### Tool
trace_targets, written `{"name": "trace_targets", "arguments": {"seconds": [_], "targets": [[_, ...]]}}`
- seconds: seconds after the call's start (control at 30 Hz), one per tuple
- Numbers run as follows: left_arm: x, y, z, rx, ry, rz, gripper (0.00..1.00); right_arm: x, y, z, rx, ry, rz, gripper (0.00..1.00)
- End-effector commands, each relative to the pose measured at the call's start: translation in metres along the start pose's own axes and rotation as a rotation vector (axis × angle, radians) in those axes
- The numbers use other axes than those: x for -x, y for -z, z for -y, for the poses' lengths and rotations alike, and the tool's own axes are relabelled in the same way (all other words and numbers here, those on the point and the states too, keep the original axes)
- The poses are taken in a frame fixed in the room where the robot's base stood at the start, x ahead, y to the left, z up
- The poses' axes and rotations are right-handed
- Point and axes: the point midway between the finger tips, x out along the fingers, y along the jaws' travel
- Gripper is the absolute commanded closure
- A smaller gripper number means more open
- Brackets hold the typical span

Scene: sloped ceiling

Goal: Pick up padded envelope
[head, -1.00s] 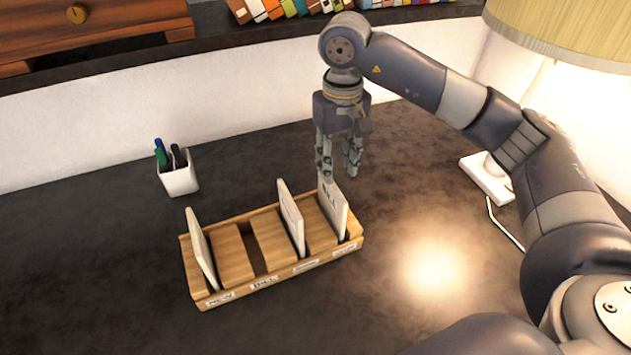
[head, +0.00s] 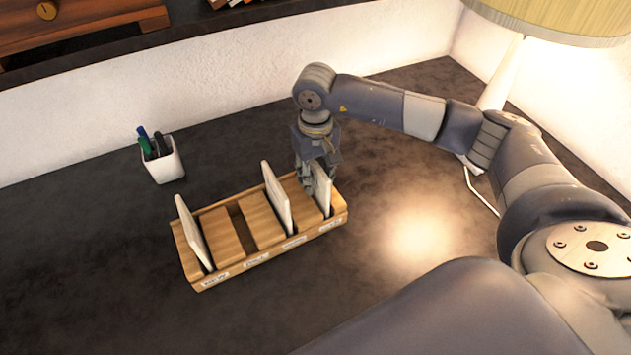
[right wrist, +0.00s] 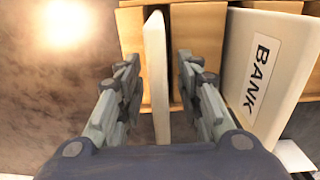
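A wooden sorter (head: 232,268) with labelled slots stands on the dark desk and holds three upright, pale, flat envelopes. One envelope (head: 322,190) is in the rightmost slot, and my right gripper (head: 318,185) is down over its top. In the right wrist view this envelope (right wrist: 156,75) shows edge-on between the open fingers of my right gripper (right wrist: 160,90), with a gap on each side. A second envelope (head: 277,198) stands mid-sorter; in the wrist view an envelope (right wrist: 275,60) reads "BANK". The third (head: 192,235) leans at the left. I cannot tell which is padded. My left gripper is out of view.
A white pen cup (head: 165,165) with several pens stands behind the sorter's left end. A lamp (head: 505,75) with a cord is at the back right. A white wall and shelf (head: 100,50) run behind. The desk right of the sorter is clear.

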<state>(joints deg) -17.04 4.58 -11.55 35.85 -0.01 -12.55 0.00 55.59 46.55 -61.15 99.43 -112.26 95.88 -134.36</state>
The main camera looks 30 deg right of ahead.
Motion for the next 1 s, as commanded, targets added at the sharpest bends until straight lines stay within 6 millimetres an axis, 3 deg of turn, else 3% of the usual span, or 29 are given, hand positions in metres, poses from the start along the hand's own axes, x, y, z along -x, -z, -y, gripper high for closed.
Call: {"name": "trace_targets", "arguments": {"seconds": [0.17, 0.33, 0.77, 1.0], "targets": [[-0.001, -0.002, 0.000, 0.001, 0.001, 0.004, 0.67, -0.001, 0.000, 0.000, 0.001, 0.000, -0.001, 0.67], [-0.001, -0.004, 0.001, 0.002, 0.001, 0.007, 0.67, -0.001, 0.000, 0.000, 0.001, 0.000, -0.001, 1.00], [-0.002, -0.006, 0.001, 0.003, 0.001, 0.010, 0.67, 0.003, 0.001, 0.000, 0.001, 0.001, -0.003, 1.00], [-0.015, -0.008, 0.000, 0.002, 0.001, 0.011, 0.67, 0.042, 0.002, 0.001, 0.001, 0.001, -0.009, 1.00]]}}
